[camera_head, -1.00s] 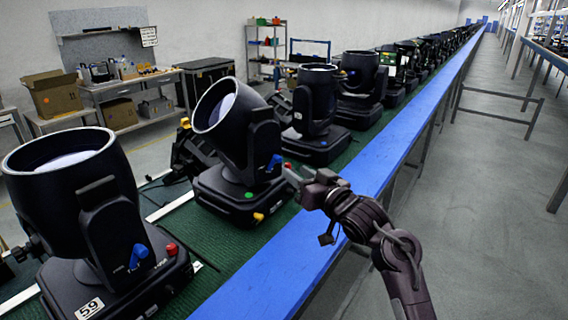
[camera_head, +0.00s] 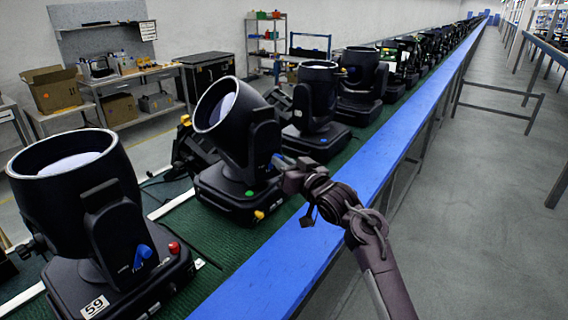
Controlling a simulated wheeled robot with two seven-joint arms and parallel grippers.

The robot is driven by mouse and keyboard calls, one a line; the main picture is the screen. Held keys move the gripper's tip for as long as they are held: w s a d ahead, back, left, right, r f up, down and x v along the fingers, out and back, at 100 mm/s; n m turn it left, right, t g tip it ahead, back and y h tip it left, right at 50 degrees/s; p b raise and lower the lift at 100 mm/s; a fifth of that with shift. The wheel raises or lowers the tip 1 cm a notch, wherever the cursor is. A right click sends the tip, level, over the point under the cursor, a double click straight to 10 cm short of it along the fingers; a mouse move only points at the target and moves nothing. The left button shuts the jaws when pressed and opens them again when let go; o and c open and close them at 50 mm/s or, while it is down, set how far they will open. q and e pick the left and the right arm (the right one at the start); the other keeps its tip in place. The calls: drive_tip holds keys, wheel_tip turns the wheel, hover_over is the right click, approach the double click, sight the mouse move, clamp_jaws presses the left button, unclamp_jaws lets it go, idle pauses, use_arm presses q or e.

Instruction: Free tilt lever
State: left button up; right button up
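A black par can (camera_head: 238,130) stands tilted on its base on the conveyor, with its opening toward the upper left. Its blue tilt lever (camera_head: 278,162) shows on the right side of the yoke, partly covered by my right gripper (camera_head: 282,169). The fingertips are at or very close to the lever; contact cannot be told. The fingers are too small and overlapped to show whether they are open or shut. A nearer par can (camera_head: 70,190), labelled 59, points upward and has a blue lever (camera_head: 142,257) and a red knob (camera_head: 174,247). My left gripper is not in view.
More par cans (camera_head: 317,95) stand in a row along the green conveyor (camera_head: 240,258). A blue rail (camera_head: 290,270) edges it beside my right arm. A workbench with boxes (camera_head: 50,88) stands at the back left.

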clamp_jaws()
drive_tip(key=n+b, duration=0.1)
drive_tip(key=n, duration=0.3)
drive_tip(key=s+a+n+b, duration=0.1)
drive_tip(key=n, duration=0.1)
drive_tip(key=shift+a+r+b, duration=0.1)
drive_tip(key=shift+b, duration=0.2)
drive_tip(key=n+b, duration=0.1)
drive_tip(key=n, duration=0.1)
drive_tip(key=n+b, duration=0.1)
drive_tip(key=n, duration=0.1)
drive_tip(key=a+n+b, duration=0.1)
drive_tip(key=n, duration=0.1)
drive_tip(key=shift+s+a, duration=0.1)
drive_tip(key=shift+s, duration=0.25)
drive_tip(key=o, duration=0.6)
unclamp_jaws()
